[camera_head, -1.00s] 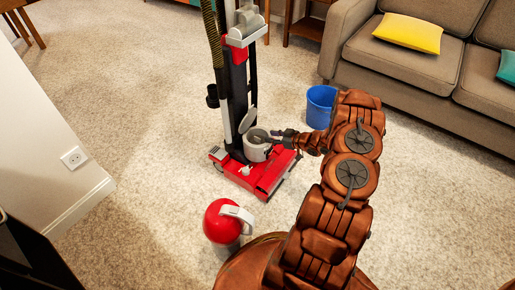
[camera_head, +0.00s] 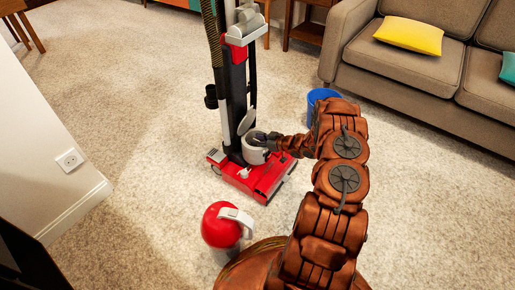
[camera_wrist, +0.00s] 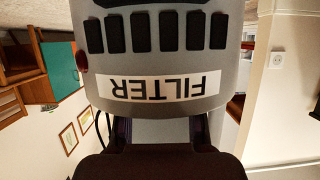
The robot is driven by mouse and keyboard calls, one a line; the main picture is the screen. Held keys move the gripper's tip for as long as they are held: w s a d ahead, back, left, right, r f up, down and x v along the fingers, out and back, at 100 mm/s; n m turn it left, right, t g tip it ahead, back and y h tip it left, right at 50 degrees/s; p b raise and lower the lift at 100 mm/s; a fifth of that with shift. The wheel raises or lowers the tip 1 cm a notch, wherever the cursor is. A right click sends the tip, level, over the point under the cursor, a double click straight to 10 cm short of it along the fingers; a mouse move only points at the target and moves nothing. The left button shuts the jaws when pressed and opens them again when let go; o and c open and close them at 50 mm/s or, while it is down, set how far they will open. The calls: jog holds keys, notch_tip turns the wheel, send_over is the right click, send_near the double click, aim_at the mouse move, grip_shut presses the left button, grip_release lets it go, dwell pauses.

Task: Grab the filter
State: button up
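The filter (camera_wrist: 155,60) is a grey round part with a row of black slots and a white label reading FILTER, upside down in the wrist view. It fills the upper middle of that view. In the head view the light grey filter cup (camera_head: 254,154) sits low on the red upright vacuum cleaner (camera_head: 255,177), with its round lid (camera_head: 246,122) raised. My gripper (camera_head: 267,140) is at the cup's upper right rim. In the wrist view my gripper's dark fingers (camera_wrist: 160,130) stand apart with grey surface between them; their tips are hidden, so contact cannot be told.
A red, round-topped canister (camera_head: 219,230) with a white handle stands on the carpet in front. A blue bucket (camera_head: 317,97) is partly behind my arm. A sofa (camera_head: 440,75) is at right, a white wall (camera_head: 50,150) at left. Carpet around the vacuum is mostly clear.

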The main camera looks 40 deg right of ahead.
jog(key=shift+c, duration=0.4)
grip_shut()
